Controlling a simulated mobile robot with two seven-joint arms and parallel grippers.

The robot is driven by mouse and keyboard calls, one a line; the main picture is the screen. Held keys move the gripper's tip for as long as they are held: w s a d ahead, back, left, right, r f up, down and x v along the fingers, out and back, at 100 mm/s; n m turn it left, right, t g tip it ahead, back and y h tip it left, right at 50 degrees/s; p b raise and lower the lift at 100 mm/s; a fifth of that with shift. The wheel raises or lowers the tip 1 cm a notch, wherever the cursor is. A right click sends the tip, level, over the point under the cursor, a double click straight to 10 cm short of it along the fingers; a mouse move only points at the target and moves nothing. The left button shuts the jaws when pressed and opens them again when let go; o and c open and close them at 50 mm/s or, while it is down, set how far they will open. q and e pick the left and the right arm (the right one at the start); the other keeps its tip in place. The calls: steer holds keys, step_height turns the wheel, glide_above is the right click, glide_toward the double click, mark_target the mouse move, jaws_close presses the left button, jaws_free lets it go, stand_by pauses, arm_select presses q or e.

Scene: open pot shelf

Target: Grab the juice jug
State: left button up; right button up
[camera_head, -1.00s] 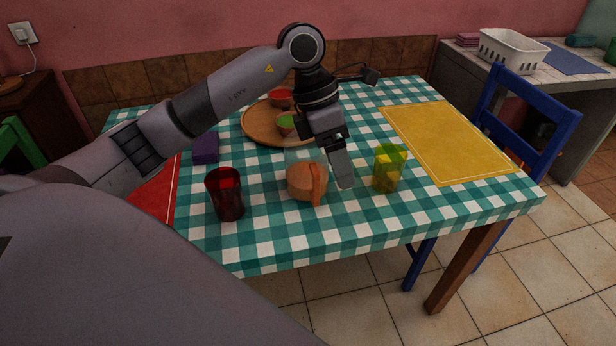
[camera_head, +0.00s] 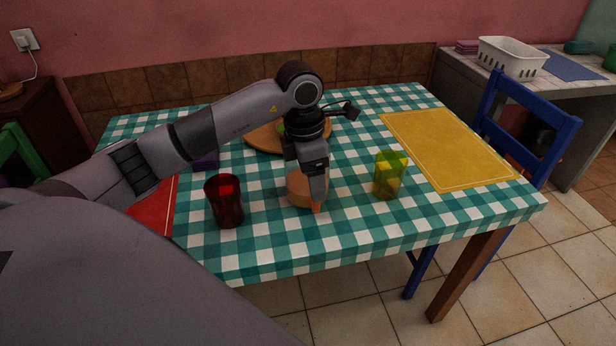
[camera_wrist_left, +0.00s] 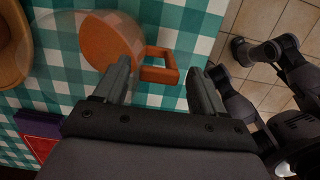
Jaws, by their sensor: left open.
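The juice jug (camera_head: 299,190) stands on the checked table, with orange juice in a clear body and an orange handle facing the near side. My left gripper (camera_head: 318,196) points down over it, hiding part of the jug and most of its handle. In the left wrist view the jug (camera_wrist_left: 108,40) lies beyond the left finger. Its handle (camera_wrist_left: 172,73) shows between the two open fingers of my left gripper (camera_wrist_left: 162,80). I cannot tell whether a finger touches the jug. My right gripper is not seen.
A red glass (camera_head: 226,203) stands left of the jug and a yellow-green glass (camera_head: 389,176) right of it. A round wooden tray (camera_head: 262,140) lies behind, partly hidden by my arm. A yellow placemat (camera_head: 447,150) lies at the right. The table's front edge is near.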

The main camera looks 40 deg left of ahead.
arm_select(q)
steer(key=shift+w+d+f, duration=0.1)
steer(key=shift+f, duration=1.2)
jaws_close()
steer(key=shift+r, duration=0.1)
steer(key=shift+r, duration=0.15)
